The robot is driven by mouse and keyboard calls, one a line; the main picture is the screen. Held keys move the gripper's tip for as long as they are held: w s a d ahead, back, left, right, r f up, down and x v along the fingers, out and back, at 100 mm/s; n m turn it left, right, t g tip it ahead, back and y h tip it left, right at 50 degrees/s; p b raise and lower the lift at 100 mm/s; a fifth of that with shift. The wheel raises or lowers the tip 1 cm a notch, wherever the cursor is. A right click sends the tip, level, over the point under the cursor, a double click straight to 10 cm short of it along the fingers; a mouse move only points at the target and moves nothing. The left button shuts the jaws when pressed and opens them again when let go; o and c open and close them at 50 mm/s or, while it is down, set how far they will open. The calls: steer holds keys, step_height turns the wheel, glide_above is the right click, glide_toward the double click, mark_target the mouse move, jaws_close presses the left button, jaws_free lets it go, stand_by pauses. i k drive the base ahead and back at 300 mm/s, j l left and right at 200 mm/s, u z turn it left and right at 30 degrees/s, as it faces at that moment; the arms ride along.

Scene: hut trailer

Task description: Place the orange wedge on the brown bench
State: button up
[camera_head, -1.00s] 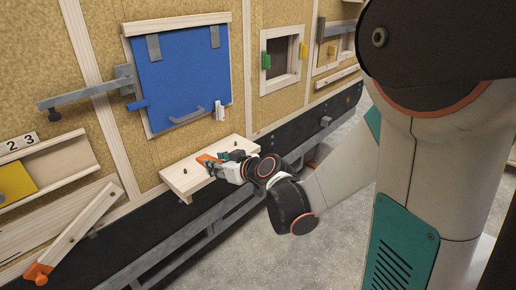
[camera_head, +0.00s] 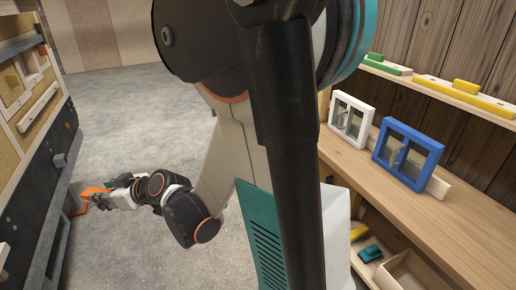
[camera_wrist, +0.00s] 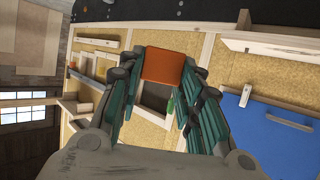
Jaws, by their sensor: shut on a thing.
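The orange wedge (camera_wrist: 163,66) is held between the fingertips of my gripper (camera_wrist: 160,85) in the wrist view. In the head view, my gripper (camera_head: 112,194) is at the lower left, in front of the dark side of the wall unit, with the orange wedge (camera_head: 94,190) at its tip. The brown wooden bench (camera_head: 400,205) runs along the right side of the head view, far from my gripper. My arm hides part of its left end.
A white window frame (camera_head: 350,120) and a blue window frame (camera_head: 407,154) stand on the bench. A shelf above holds green and yellow pieces (camera_head: 465,92). An open box (camera_head: 408,270) sits below. The wall unit (camera_head: 35,110) is close on the left. Grey floor (camera_head: 130,110) lies clear between.

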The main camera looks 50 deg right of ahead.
mark_target(474, 253)
steer(key=j+z, duration=0.15)
steer(key=z, duration=0.4)
steer(key=k+j+z, duration=0.1)
steer(key=z, duration=0.45)
steer(key=k+j+z, duration=0.1)
steer(key=z, duration=0.45)
steer(key=k+z, duration=0.15)
steer(key=z, duration=0.4)
steer(key=k+z, duration=0.1)
steer(key=z, duration=0.5)
steer(key=k+z, duration=0.15)
steer(key=z, duration=0.4)
steer(key=k+l+z, duration=0.1)
steer(key=z, duration=0.45)
steer(key=k+l+z, duration=0.1)
steer(key=z, duration=0.45)
